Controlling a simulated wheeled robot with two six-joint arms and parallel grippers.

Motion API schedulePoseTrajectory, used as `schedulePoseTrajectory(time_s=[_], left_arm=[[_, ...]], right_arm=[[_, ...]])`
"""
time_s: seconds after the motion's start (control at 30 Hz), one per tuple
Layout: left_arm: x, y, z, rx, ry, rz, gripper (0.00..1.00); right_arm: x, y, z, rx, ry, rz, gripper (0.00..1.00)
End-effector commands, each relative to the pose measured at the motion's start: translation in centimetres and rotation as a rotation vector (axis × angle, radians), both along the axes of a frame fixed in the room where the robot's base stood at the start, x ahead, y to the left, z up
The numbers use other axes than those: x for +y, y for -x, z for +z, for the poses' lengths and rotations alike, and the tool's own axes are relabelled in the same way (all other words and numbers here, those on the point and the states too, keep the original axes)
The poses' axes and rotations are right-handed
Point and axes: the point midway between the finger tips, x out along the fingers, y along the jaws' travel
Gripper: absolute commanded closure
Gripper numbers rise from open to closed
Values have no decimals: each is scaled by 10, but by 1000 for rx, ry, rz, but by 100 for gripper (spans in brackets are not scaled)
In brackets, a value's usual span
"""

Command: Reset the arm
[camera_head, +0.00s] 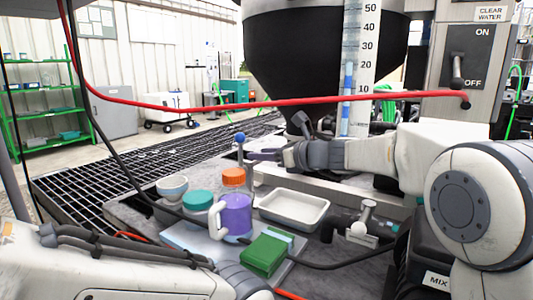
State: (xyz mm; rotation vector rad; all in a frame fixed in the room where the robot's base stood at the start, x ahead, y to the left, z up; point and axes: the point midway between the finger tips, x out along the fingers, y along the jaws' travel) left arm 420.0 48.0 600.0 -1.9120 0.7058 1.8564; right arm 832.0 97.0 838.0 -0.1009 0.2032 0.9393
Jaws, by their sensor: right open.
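My right arm comes in from the right and reaches across to the left. Its gripper (262,155) is open and points left, close to a blue-knobbed lever (240,150). I cannot tell whether it touches the lever; nothing shows held in its fingers. My left arm (110,270) lies low along the bottom left. Its gripper is outside the view.
On the grey bench are a purple mug (237,215), teal-lidded jar (197,202), orange-lidded jar (233,178), bowl (172,187), white tray (294,208), green box (264,255) and small valve (363,222). A red hose (290,102) crosses above; a dark hopper (320,55) stands behind.

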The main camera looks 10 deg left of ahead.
Motion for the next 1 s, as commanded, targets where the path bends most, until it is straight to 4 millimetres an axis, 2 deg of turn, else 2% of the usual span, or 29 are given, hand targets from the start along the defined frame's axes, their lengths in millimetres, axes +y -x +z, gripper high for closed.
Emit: schedulePoseTrajectory(time_s=[0.2,0.47,0.57,0.67,1.0], left_arm=[[0,0,3,0,0,0,50],[0,0,3,0,0,0,50],[0,0,8,0,0,0,50],[0,0,27,0,0,0,50],[0,0,143,-1,1,0,50]], right_arm=[[-13,9,4,-1,-1,-1,52],[-13,10,4,-1,-1,0,52],[-13,10,10,-1,-1,0,52],[-13,10,28,-1,-1,0,52],[-13,10,144,0,0,0,52]])
